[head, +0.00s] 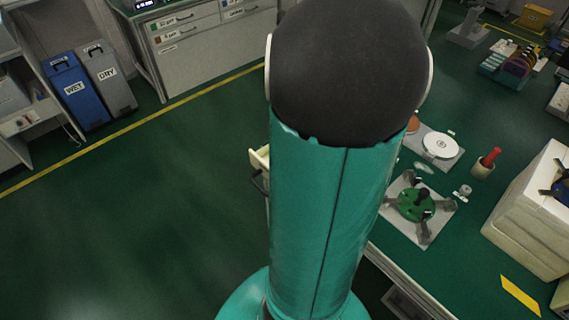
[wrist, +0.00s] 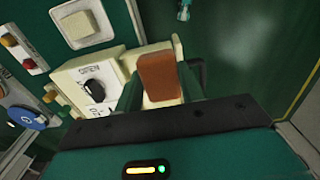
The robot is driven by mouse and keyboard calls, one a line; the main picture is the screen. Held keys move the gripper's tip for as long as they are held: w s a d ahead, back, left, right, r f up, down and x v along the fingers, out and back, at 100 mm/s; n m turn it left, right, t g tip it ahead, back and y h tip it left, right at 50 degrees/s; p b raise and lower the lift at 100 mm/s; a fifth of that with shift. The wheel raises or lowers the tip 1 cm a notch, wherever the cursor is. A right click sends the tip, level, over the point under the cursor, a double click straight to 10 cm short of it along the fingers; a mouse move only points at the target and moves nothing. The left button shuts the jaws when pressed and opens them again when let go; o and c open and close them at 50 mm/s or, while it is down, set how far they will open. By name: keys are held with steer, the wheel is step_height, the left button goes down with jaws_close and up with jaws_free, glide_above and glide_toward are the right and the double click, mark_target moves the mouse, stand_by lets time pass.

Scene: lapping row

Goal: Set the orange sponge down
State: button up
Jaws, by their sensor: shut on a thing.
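The orange sponge (wrist: 159,72), a brownish-orange block, stands between the two teal fingers of my gripper (wrist: 160,90) in the wrist view. The gripper is shut on it. A cream surface shows around and below the sponge, and I cannot tell whether the sponge touches it. In the head view my own arm fills the middle and hides the gripper and the sponge.
A cream box with a black knob (wrist: 95,90) is close left of the fingers. In the head view a green bench carries a green fixture (head: 415,205), a white disc (head: 440,146), a red-handled tool (head: 490,157) and a white block (head: 535,215). Floor at left is clear.

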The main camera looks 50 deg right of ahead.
steer(key=w+d+f, duration=0.1)
steer(key=w+f, duration=0.1)
steer(key=w, duration=0.1)
steer(key=w+d+f, duration=0.2)
steer(key=f, duration=0.1)
steer(key=w+d+f, duration=0.1)
steer(key=w+f, duration=0.2)
steer(key=shift+w+d, duration=0.15)
steer(key=shift+w, duration=0.15)
steer(key=shift+w+d+f, duration=0.1)
steer(key=shift+w+f, duration=0.1)
steer(key=shift+f, duration=0.1)
steer(key=shift+s+f, duration=0.1)
steer(key=shift+f, duration=1.25)
steer(key=shift+f, duration=0.1)
steer(key=o, duration=0.7)
steer(key=shift+c, duration=0.2)
